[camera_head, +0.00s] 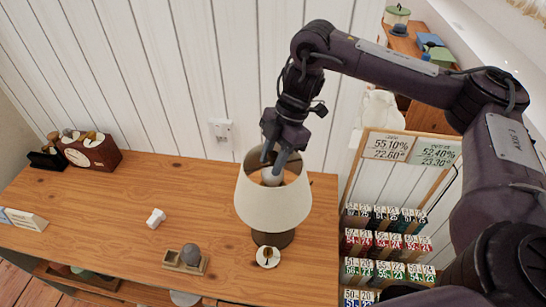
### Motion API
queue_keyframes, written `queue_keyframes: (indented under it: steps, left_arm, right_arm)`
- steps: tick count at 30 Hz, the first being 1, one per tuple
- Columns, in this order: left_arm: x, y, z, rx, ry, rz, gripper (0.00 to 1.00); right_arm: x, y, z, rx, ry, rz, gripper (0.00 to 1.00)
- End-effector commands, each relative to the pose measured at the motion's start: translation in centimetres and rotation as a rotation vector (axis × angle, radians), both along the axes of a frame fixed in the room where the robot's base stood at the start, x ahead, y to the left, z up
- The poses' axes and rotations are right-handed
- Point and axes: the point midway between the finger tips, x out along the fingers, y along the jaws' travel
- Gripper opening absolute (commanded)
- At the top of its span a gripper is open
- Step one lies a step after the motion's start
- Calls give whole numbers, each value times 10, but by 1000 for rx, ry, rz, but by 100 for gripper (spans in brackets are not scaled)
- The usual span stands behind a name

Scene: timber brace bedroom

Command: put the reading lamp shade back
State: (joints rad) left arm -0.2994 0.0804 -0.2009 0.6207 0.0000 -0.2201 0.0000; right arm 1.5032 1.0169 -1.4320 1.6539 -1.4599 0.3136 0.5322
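The cream lamp shade (273,207) sits over a dark brown lamp base (273,238) on the wooden desk, wide end down. It looks roughly upright. A pale cylindrical part (271,177) shows inside its open top. My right gripper (273,161) comes down from above, with its fingertips at the shade's top opening, close above the pale part. The fingers look slightly apart; whether they grip anything cannot be told. How the shade rests on the base is hidden. My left gripper is not in view.
A small white object (156,218) lies on the desk (110,205). A wooden tray with a grey ball (190,255) and a round white-and-brass piece (268,257) are near the front edge. A brown clock (92,153) stands back left. A numbered rack (385,245) is right.

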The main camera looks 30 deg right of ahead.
Motion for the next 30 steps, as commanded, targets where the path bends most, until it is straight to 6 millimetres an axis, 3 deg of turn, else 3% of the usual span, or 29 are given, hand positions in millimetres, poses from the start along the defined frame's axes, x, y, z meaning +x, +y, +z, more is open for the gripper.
queue_keyframes:
  steps: [4, 14, 30]
  left_arm:
    - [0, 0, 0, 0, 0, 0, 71]
    - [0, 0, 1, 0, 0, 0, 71]
    - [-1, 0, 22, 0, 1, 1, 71]
  right_arm:
    - [0, 0, 0, 0, 0, 0, 50]
    - [0, -1, 4, -1, -1, 0, 50]
    - [4, -27, 67, -2, -2, 0, 50]
